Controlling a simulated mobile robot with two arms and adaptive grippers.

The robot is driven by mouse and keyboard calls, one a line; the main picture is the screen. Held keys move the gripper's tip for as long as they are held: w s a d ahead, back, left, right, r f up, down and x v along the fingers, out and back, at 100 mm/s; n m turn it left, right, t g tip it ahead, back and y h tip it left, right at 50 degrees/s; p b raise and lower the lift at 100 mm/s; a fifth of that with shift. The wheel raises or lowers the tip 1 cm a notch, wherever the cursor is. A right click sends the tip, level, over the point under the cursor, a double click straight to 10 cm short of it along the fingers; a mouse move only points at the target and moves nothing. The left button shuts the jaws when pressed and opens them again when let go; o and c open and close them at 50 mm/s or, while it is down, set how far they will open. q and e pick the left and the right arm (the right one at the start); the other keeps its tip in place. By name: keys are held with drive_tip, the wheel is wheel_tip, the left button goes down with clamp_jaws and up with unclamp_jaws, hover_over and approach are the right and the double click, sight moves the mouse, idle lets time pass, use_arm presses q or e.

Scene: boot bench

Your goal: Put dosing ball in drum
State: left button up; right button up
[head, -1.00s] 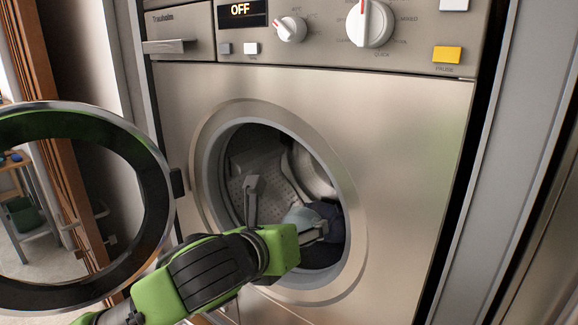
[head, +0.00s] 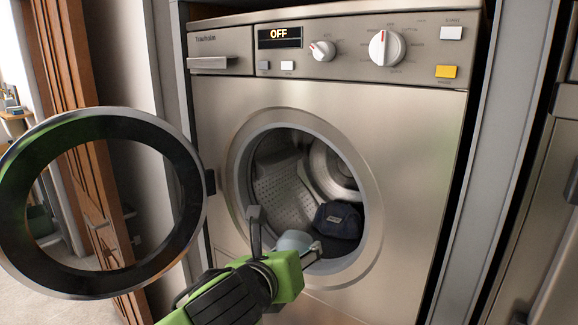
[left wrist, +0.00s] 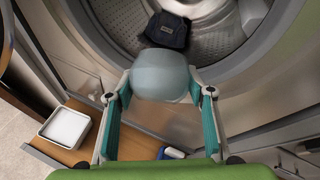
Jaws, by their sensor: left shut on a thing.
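The dosing ball (head: 294,241) is pale blue-grey and rounded. My left gripper (head: 284,233) is shut on it, one finger on each side. In the left wrist view, the ball (left wrist: 160,74) sits between the teal-padded fingers of the gripper (left wrist: 160,94). The washing machine's drum (head: 280,192) is open to view, with perforated metal inside. In the head view the ball overlaps the lower edge of the round opening; its exact depth is hard to tell. My right gripper is not in view.
A dark cap (head: 338,220) lies in the drum, beyond the ball. The round door (head: 190,190) stands open at the left. Below, the left wrist view shows a white tray (left wrist: 66,127) on a wooden surface and a blue-and-white item (left wrist: 172,153). The display reads OFF.

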use_arm(q)
drive_tip(key=shift+a+f+n, duration=0.2)
drive_tip(key=shift+f+n, duration=0.1)
drive_tip(key=shift+f, duration=0.1)
drive_tip(key=s+a+f+n+g+y, duration=0.2)
drive_tip(key=s+a+f+n+y, duration=0.3)
drive_tip(key=a, duration=0.5)
drive_tip(key=s+a+f+n+g+y, duration=0.2)
drive_tip(key=s+a+f+n+y, duration=0.4)
drive_tip(key=s+a+n+y, duration=0.2)
drive_tip(key=s+a+y, duration=0.2)
drive_tip(key=s, duration=0.2)
drive_tip(key=shift+s+f+n, duration=0.2)
drive_tip(key=shift+s+n, duration=0.05)
drive_tip(key=shift+n, duration=0.05)
drive_tip(key=m+t+h, duration=0.3)
drive_tip(key=m, duration=0.1)
drive_tip(key=shift+f+h, duration=0.1)
drive_tip(key=shift+h, duration=0.3)
